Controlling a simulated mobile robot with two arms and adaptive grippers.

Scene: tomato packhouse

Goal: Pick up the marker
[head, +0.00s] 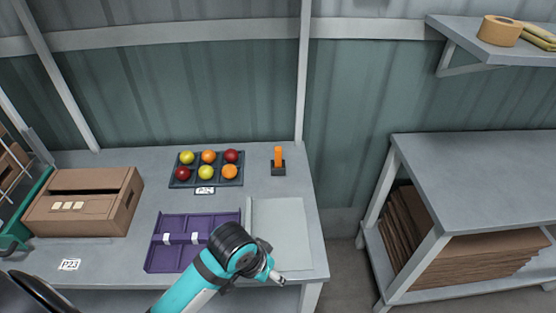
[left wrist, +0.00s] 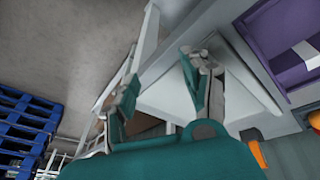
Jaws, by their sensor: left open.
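The orange marker (head: 278,157) stands upright in a small dark holder (head: 278,171) near the back right of the table. My left gripper (head: 273,272) is over the pale grey mat (head: 283,225) near the table's front right, apart from the marker and nearer the front edge. In the left wrist view its teal fingers (left wrist: 160,75) are spread with nothing between them. An orange shape (left wrist: 258,154) at the lower right there appears to be the marker, partly cut off.
A purple divided tray (head: 153,258) lies left of the mat. A dark tray (head: 240,182) of red, yellow and orange tomatoes stands behind it. A cardboard box (head: 118,212) is at the left. A grey shelf bench (head: 470,170) stands right, across a gap.

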